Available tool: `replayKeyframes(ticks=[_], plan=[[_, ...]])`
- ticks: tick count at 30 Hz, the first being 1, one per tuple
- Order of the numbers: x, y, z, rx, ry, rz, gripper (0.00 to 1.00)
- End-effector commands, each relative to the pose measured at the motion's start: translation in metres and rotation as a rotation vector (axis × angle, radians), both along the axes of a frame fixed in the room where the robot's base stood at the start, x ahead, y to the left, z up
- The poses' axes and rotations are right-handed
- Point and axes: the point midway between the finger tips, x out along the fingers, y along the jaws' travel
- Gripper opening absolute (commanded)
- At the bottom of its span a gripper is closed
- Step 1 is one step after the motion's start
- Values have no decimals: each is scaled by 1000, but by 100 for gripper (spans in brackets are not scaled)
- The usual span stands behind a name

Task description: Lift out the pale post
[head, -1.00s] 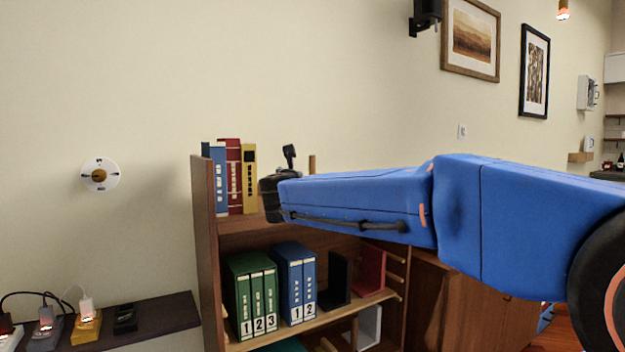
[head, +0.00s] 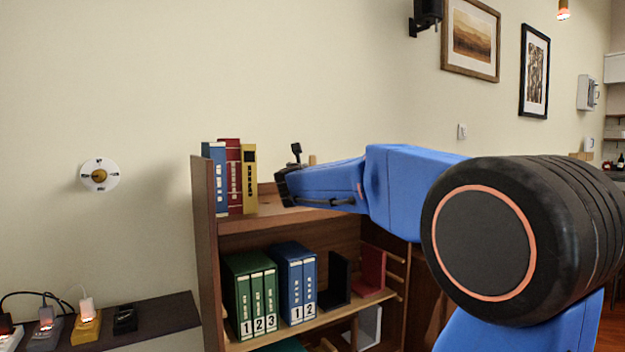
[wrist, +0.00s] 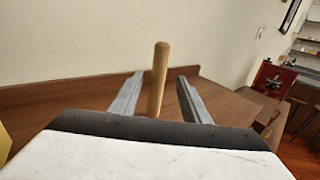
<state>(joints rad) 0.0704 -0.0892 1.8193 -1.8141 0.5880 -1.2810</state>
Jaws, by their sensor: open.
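The pale post (wrist: 158,80) is a light wooden rod standing upright on the bookcase's top. In the wrist view it stands between the two open fingers of my gripper (wrist: 158,97), with a gap on each side. Its foot is hidden behind the gripper body. In the head view only the post's tip (head: 312,160) shows above my blue arm. My gripper (head: 283,187) is over the top shelf there, partly hidden by its own wrist parts, and its fingers cannot be made out.
Blue, red and yellow books (head: 235,178) stand at the left end of the top shelf (head: 262,219). Numbered green binders (head: 252,293) and blue binders (head: 296,283) stand on the shelf below. A raised back edge (wrist: 60,93) runs along the wall behind the post.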

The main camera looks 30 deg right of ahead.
Motion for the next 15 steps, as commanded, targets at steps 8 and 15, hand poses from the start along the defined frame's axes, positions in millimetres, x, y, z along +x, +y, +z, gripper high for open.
replayKeyframes(ticks=[8,15], plan=[[22,-14,1,0,1,-1,42],[42,-29,2,-1,-1,-1,42]])
